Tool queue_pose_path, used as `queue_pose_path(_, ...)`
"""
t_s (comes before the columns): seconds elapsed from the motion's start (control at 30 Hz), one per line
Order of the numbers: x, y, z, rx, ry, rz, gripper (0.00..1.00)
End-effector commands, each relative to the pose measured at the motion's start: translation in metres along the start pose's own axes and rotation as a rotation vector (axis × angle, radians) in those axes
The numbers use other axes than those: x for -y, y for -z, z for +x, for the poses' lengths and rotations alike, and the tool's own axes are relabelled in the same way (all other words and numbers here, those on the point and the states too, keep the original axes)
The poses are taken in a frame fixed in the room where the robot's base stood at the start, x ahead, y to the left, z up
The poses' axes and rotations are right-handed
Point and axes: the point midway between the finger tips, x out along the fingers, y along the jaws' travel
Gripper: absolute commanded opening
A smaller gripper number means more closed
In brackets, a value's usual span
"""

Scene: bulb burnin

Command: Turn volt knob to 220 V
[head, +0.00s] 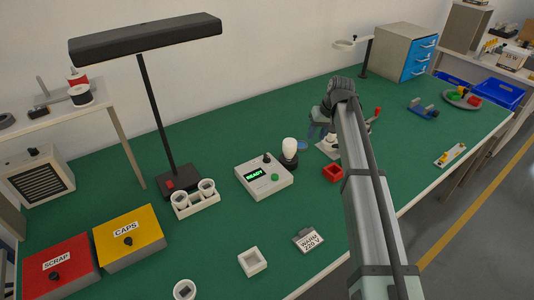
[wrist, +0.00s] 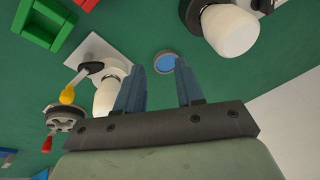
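The grey test box (head: 264,178) stands mid-table in the head view, with a lit READY display and a green button (head: 274,177). A small black knob (head: 266,158) is on its top back; its setting is too small to read. A white bulb (head: 289,144) stands in a black socket right of the box; a bulb in a dark socket (wrist: 230,30) shows top right in the wrist view. My gripper (wrist: 158,78) points down at the table, fingers apart and empty. In the head view it is right of the box, partly hidden by my arm.
A blue disc (wrist: 165,62) lies on the green table beyond my fingertips. Another white bulb (wrist: 108,95) is close to the left finger. A red square holder (head: 333,173) and a "WARM 220 V" card (head: 309,240) lie nearer. A tall black lamp (head: 155,110) stands left of the box.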

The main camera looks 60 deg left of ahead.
Motion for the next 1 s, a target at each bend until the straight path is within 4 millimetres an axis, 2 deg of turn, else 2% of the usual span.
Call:
queue_pose_path(0.03, 0.025, 0.005, -0.004, 0.026, -0.012, -0.054, 0.37)
queue_pose_path(0.3, 0.130, 0.006, -0.028, 0.166, -0.084, -0.303, 0.37)
queue_pose_path(0.4, 0.159, 0.004, -0.037, 0.204, -0.105, -0.371, 0.37)
queue_pose_path(0.5, 0.179, 0.001, -0.043, 0.232, -0.120, -0.415, 0.37)
queue_pose_path(0.63, 0.191, -0.001, -0.045, 0.251, -0.130, -0.444, 0.37)
queue_pose_path(0.77, 0.191, -0.004, -0.039, 0.255, -0.131, -0.448, 0.37)
queue_pose_path(1.0, 0.184, -0.012, -0.004, 0.255, -0.130, -0.446, 0.37)
